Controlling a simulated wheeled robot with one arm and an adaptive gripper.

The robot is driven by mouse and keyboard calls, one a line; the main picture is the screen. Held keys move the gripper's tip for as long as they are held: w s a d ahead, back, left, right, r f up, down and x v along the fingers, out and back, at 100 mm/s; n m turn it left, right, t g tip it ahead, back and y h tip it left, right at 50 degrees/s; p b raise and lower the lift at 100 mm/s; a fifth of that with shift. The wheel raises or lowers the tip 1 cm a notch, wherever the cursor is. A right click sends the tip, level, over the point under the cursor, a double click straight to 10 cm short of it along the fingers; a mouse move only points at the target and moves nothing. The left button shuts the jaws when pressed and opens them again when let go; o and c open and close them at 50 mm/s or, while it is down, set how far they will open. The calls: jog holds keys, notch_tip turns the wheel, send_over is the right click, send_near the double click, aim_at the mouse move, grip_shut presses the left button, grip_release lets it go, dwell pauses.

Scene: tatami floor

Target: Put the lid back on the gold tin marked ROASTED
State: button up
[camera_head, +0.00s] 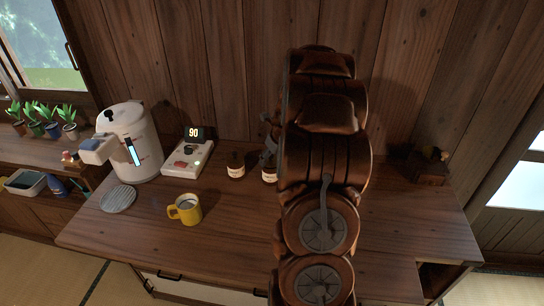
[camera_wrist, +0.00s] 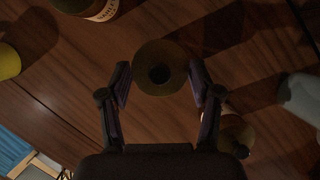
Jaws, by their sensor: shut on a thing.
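My gripper (camera_wrist: 160,77) is shut on a round, dull gold lid (camera_wrist: 160,54) with a dark knob in its middle, seen from above. In the head view my gripper (camera_head: 268,148) shows only as a grey bit beside my arm, above a dark tin (camera_head: 269,174) with a pale label. A similar tin (camera_head: 236,168) stands to its left. A tin (camera_wrist: 104,10) with a pale label also shows at the wrist view's top edge. I cannot read ROASTED on any of them. What lies under the held lid is hidden.
A yellow mug (camera_head: 186,209), a grey round mat (camera_head: 118,199), a white water boiler (camera_head: 130,145) and a scale-like device (camera_head: 188,158) reading 90 stand to the left on the wooden counter (camera_head: 150,240). A round thing with a dark knob (camera_wrist: 237,136) lies lower right in the wrist view.

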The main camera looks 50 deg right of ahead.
dwell(0.3)
jog(key=o, duration=1)
jog(key=shift+o, duration=0.2)
jog(key=shift+o, duration=0.6)
jog(key=shift+r, duration=0.1)
jog(key=shift+r+p, duration=2.75)
jog(key=shift+r, duration=0.65)
